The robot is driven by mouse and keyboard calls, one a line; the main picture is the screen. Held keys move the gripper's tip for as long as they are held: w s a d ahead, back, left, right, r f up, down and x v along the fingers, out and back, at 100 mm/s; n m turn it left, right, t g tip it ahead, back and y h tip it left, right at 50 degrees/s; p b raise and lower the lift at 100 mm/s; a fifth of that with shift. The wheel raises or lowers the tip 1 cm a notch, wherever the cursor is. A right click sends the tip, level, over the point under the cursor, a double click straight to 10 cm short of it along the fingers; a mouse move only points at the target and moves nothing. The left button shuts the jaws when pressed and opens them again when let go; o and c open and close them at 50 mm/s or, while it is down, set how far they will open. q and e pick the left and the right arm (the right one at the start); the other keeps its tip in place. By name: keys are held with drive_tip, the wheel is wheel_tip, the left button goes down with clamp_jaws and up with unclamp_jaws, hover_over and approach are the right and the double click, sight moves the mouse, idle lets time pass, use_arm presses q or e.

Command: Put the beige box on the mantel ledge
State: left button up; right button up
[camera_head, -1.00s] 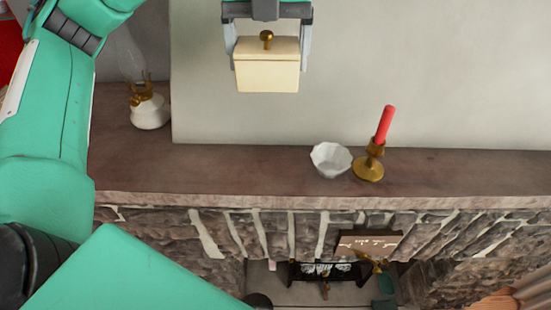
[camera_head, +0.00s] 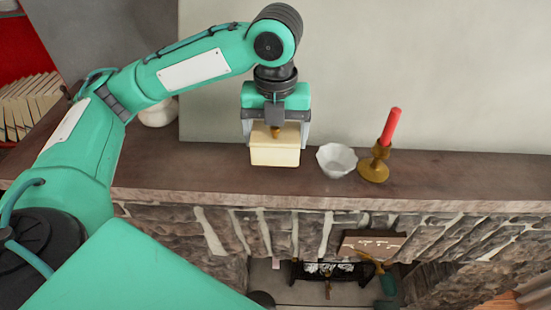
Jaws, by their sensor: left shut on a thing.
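The beige box (camera_head: 275,151) is a small cream box with a lid and a brass knob. My left gripper (camera_head: 276,133) is shut on it from above, with a finger on either side. The box shows in front of the mantel ledge (camera_head: 440,180), a dark brown shelf above a stone fireplace. Its lower edge appears at or just over the ledge surface, left of the white bowl. I cannot tell whether it touches the ledge. My right gripper is not in view.
A white faceted bowl (camera_head: 337,161) stands close to the right of the box. A brass candlestick (camera_head: 374,168) with a red candle (camera_head: 391,126) stands beyond it. A white lamp base (camera_head: 158,112) is partly hidden behind my left arm. The ledge is clear further right.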

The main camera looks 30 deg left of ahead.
use_arm(q)
wheel_tip(320, 180, down, 8)
drive_tip(key=shift+r+p, duration=0.15)
drive_tip(key=shift+p, duration=0.4)
drive_tip(key=o, duration=0.9)
drive_tip(key=shift+o, duration=0.2)
wheel_tip(320, 180, up, 11)
drive_tip(key=shift+f+b, duration=0.1)
drive_tip(key=shift+b, duration=1.1)
drive_tip(key=shift+r, duration=0.65)
